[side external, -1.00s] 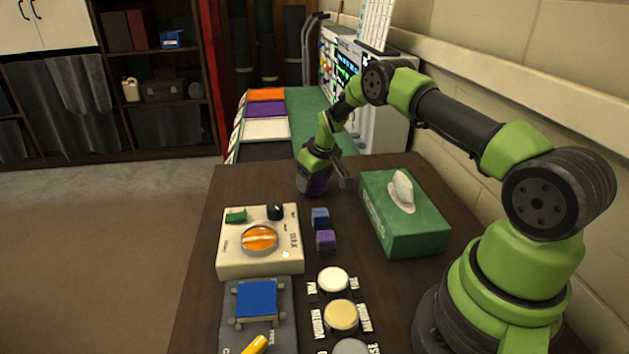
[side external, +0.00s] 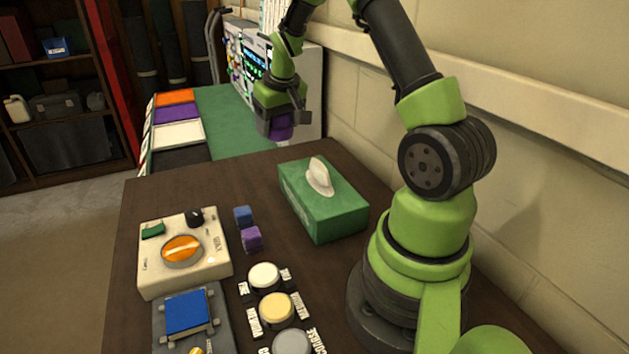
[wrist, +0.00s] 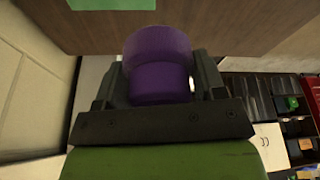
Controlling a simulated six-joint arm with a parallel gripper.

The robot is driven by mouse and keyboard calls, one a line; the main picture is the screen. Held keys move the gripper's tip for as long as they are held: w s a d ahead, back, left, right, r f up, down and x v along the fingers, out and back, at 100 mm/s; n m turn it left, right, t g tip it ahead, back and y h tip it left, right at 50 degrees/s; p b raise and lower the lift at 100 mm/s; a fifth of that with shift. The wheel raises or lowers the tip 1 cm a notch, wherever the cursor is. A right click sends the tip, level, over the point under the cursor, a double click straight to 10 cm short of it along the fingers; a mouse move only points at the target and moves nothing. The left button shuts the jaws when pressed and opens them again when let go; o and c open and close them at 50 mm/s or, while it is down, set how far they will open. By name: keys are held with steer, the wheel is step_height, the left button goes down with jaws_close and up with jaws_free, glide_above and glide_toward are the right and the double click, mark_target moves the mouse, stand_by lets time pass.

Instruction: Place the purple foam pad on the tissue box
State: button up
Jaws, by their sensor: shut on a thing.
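My gripper (side external: 279,118) is shut on the purple foam pad (side external: 282,131) and holds it in the air above the far end of the brown table. In the wrist view the round purple foam pad (wrist: 158,65) sits between the two jaws. The green tissue box (side external: 330,207), with a white tissue standing out of its top, is on the table, below and to the right of my gripper. A green patch at the top of the wrist view (wrist: 110,4) looks like part of the tissue box. The pad and the box are apart.
A cream box with an orange dial (side external: 184,254) and a grey unit with a blue pad (side external: 187,313) stand at the left. Small blue (side external: 243,215) and purple (side external: 251,238) blocks lie left of the box. A wall is at the right.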

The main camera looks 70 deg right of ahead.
steer(key=s+a+r+m, duration=0.2)
steer(key=s+m, duration=0.1)
steer(key=s, duration=0.7)
glide_above(316, 179)
steer(key=shift+h, duration=0.3)
steer(key=f, duration=0.5)
steer(key=shift+s+a+f, duration=0.3)
steer(key=shift+s+f, duration=0.05)
steer(key=shift+s, duration=0.05)
steer(key=shift+f, duration=2.25)
steer(key=shift+f, duration=0.1)
steer(key=o, duration=0.9)
